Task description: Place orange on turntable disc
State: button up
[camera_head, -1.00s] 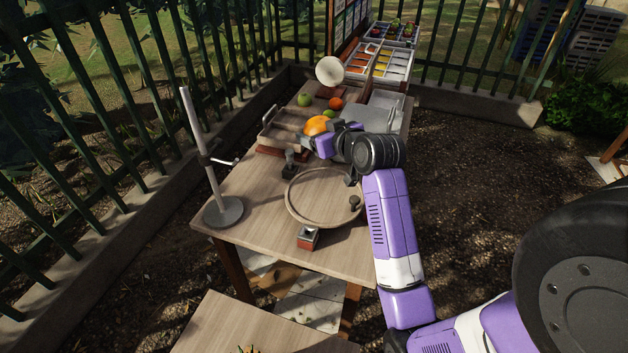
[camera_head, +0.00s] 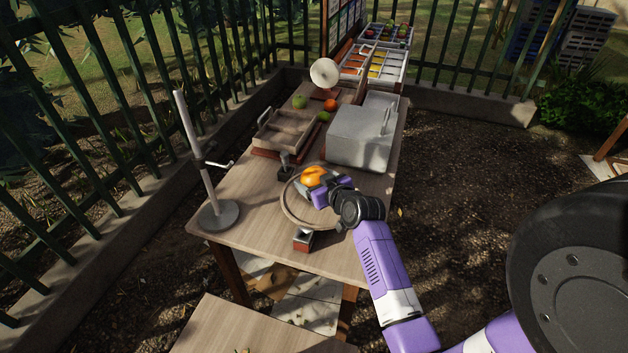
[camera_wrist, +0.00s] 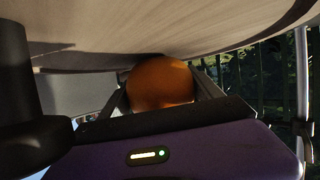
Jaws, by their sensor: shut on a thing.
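The orange (camera_head: 314,176) is held in my gripper (camera_head: 318,186), over the far part of the round wooden turntable disc (camera_head: 291,214). In the wrist view, the orange (camera_wrist: 160,83) sits between the two fingers, which touch it from both sides. The disc (camera_wrist: 200,28) fills the upper part of the wrist view, very close to the orange. I cannot tell whether the orange touches the disc. My gripper and wrist hide the right part of the disc in the head view.
A stand with a pole (camera_head: 211,190) is at the left. A small block (camera_head: 303,240) sits at the disc's near edge.

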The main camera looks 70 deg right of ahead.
jog(key=shift+f, duration=0.1)
jog(key=o, duration=1.7)
jog(key=shift+r, duration=0.2)
jog(key=b+v, duration=0.1)
jog(key=v, duration=1.1)
jog(key=s+a+f+n+t+y, duration=0.1)
jog(key=s+a, duration=0.1)
jog(key=a, duration=0.8)
jog(key=s+a+f+n+t+y, duration=0.1)
jog(key=a+f+n+y, duration=0.1)
jog(key=a, duration=0.8)
jog(key=s+a+r+n+t+y, duration=0.1)
jog(key=s+a+r+n+y, duration=0.1)
jog(key=s+a+r, duration=0.2)
jog(key=s+a+r+n+t+y, duration=0.1)
jog(key=s+a+r+n+y, duration=0.1)
jog(key=s+a, duration=0.5)
jog(key=a+r+y, duration=0.1)
jog(key=a+r, duration=0.1)
jog(key=a, duration=0.2)
jog(key=shift+a+r+y, duration=0.25)
jog(key=shift+a+y, duration=0.05)
jog(key=shift+a, duration=0.05)
